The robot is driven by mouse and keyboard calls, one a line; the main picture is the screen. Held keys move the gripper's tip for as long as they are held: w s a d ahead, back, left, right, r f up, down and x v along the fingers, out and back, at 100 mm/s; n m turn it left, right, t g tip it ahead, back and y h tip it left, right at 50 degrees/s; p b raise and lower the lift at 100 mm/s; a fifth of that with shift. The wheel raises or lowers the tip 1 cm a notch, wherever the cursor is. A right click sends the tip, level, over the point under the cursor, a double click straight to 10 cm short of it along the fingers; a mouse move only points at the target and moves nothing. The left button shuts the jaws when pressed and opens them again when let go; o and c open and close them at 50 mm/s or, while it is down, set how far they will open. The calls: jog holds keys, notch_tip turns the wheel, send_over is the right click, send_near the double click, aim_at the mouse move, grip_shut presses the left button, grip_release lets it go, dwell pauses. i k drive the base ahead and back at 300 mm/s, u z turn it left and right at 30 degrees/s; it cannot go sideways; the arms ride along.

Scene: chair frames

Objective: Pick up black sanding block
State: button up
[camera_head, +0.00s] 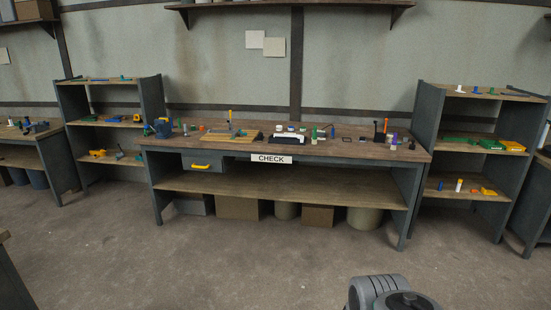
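The black sanding block cannot be picked out with certainty at this distance. Several small dark items lie on the long workbench (225,145) across the room, among them a small dark item (347,139) and another dark item (411,146) toward its right end. Which of them, if any, is the block I cannot tell. My gripper is not in view. Only a grey part of my own body shows at the bottom edge, right of centre, far from the bench.
Open concrete floor (230,262) lies before the bench. Shelf units stand at its left (153,100) and right (428,125), holding small tools. Boxes (237,208) and bins sit under the bench. A white CHECK sign (271,158) hangs on its front edge.

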aim_at(261, 138)
jog(key=z, duration=0.2)
jog(key=i, duration=2.4)
jog(key=u, duration=0.5)
jog(key=i, duration=2.05)
jog(key=u, duration=1.4)
jog(key=i, duration=1.15)
jog(key=u, duration=0.55)
